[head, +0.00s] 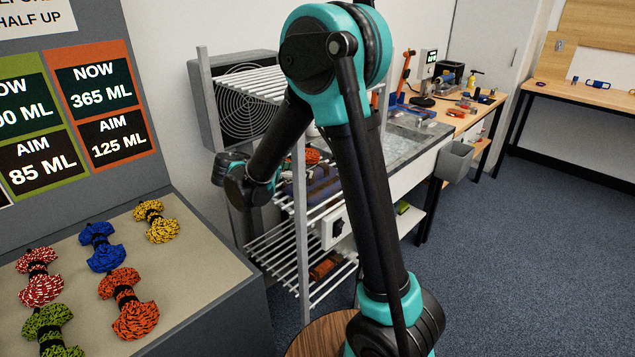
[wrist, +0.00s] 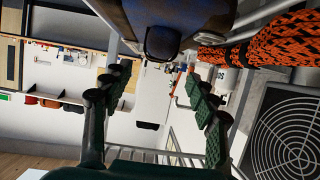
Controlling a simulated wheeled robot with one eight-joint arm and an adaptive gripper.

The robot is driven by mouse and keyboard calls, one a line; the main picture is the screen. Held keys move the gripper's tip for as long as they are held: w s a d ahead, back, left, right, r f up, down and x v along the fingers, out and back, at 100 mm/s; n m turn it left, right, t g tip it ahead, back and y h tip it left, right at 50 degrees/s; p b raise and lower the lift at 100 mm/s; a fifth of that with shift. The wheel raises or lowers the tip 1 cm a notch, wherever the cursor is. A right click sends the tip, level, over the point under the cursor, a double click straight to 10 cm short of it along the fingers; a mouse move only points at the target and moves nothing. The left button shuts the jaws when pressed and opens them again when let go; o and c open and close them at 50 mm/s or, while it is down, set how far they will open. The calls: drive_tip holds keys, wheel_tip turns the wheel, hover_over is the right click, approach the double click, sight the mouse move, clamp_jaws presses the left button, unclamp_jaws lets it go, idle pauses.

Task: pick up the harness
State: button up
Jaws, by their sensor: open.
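My gripper (wrist: 157,88) is open in the wrist view, its two dark fingers wide apart with nothing between them. In the head view my wrist is beside the wire rack, and the fingers are largely hidden behind a rack post. A dark, bluish padded bundle (head: 322,187) lies on the rack's middle shelf, just right of my wrist. It may be the harness, but its straps are not clear. A dark rounded thing (wrist: 163,42) shows beyond the fingers at the top of the wrist view; I cannot tell whether it is the same bundle.
The wire rack (head: 300,240) has grey posts close around my wrist. Orange rope (wrist: 285,38) lies near the gripper's right side. A fan (head: 246,110) stands behind the rack. Several rope coils lie on a bench (head: 190,265) at left. Floor at right (head: 540,240) is clear.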

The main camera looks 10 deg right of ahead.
sight(315, 169)
drive_tip(key=x, duration=0.8)
drive_tip(key=shift+s+d+f, duration=0.1)
drive_tip(key=shift+d+f, duration=0.05)
drive_tip(key=shift+d, duration=0.05)
clamp_jaws()
idle(0.4)
